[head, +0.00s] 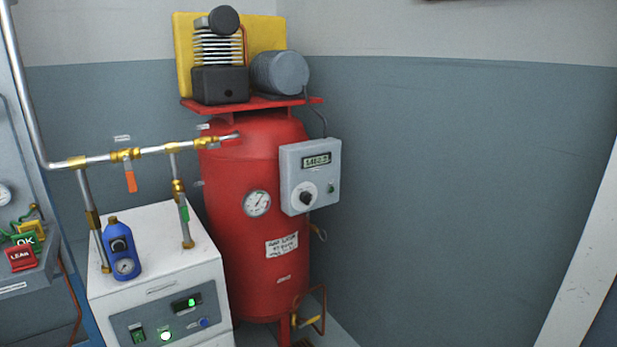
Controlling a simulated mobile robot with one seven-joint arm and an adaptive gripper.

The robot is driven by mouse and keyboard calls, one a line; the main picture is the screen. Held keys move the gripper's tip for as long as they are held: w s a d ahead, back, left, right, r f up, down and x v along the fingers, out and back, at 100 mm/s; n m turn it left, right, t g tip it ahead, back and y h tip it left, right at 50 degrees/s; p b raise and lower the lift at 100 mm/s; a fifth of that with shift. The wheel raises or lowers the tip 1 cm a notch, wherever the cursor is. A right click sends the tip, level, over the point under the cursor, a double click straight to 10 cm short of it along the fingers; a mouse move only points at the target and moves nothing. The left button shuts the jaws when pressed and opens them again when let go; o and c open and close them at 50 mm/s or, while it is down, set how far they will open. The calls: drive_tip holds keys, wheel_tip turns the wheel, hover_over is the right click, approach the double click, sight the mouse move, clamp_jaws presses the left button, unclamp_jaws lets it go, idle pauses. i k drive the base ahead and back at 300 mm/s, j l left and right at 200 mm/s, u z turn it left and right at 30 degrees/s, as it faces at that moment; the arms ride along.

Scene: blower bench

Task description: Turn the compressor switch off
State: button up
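The compressor is a red upright tank (240,220) with a black pump (219,84) and a grey motor (280,73) on top. A grey control box (311,176) is fixed to the tank's right side. It has a small lit display (317,161), whose text I cannot read surely, a black rotary switch knob (306,198) on a white round dial, and a small green light (331,188). The knob's exact setting is too small to tell. My gripper is not in view.
A white dryer cabinet (155,240) with lit controls stands front left of the tank. Red and green signs sit far left. The right side looks clear to the wall.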

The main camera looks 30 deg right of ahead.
sight(306, 198)
drive_tip(key=l+z, duration=0.4)
drive_tip(key=i+l+z, duration=0.2)
drive_tip(key=z, duration=0.15)
drive_tip(key=i+l+z, duration=0.15)
drive_tip(key=l+z, duration=0.25)
